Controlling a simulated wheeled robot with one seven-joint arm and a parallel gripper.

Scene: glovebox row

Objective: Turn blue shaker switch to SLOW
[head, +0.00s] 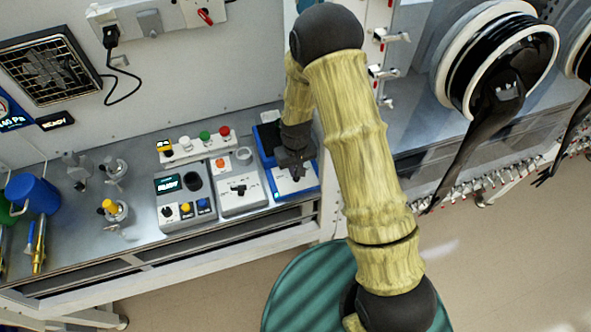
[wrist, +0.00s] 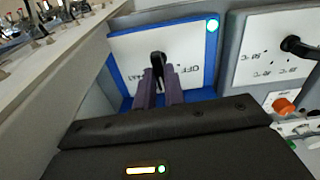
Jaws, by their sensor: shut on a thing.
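The blue shaker (head: 267,160) stands at the right end of the bench in the head view, partly hidden by my arm. In the wrist view its blue-edged white panel (wrist: 196,50) shows a lit green lamp and the letters OFF, with other lettering partly hidden. A black switch knob (wrist: 158,62) stands out from the panel. My gripper (wrist: 160,84) is at the panel with its two fingers shut on the knob. In the head view my gripper (head: 293,172) is over the blue box's front panel. The knob's exact pointing direction is hard to tell.
A grey box with a black knob (head: 240,187) and temperature marks stands directly left of the shaker in the head view. Beside it is a grey unit with a READY display (head: 168,184). A button strip (head: 195,145) lies behind them. Gloves (head: 480,120) hang at right.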

